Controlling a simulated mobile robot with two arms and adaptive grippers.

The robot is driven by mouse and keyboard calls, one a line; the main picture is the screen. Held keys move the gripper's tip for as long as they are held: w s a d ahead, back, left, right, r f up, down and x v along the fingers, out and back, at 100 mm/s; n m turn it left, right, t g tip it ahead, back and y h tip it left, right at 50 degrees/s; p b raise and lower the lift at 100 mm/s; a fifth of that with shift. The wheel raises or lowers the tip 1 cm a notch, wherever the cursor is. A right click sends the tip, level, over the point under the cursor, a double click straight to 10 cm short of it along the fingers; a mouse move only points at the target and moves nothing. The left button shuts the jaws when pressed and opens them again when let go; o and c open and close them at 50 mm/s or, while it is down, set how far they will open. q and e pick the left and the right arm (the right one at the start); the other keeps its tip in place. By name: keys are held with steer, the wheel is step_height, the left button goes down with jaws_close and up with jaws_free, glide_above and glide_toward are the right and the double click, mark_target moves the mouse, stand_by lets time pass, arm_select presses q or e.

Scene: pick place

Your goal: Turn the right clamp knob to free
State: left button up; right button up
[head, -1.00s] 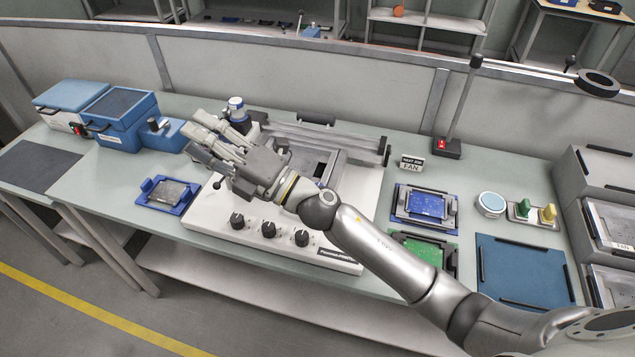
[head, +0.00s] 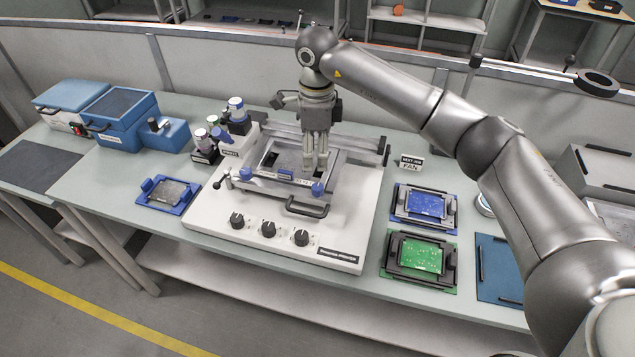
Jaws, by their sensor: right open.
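The white stencil-printer machine (head: 345,225) stands on the table with a grey frame (head: 270,158) on top. Two blue clamp knobs sit at the frame's front edge: the left one (head: 250,182) and the right clamp knob (head: 318,188). My right gripper (head: 315,168) points straight down just behind and above the right clamp knob. It is open, its fingers look close together from here, and nothing shows between them. Whether the fingertips touch the frame I cannot tell. My left gripper is not in view.
Several black knobs (head: 268,229) line the machine's front panel, and a black handle (head: 307,208) lies before the frame. Jars (head: 236,108) stand behind left. A blue board (head: 424,205) and a green board (head: 421,258) lie to the right. My right arm spans the right side.

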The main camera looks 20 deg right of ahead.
mark_target(317, 186)
step_height(317, 186, down, 10)
steer(key=p, duration=0.3)
steer(key=shift+d+r, duration=0.15)
steer(key=shift+r, duration=0.1)
steer(key=shift+f, duration=0.6)
steer(key=c, duration=1)
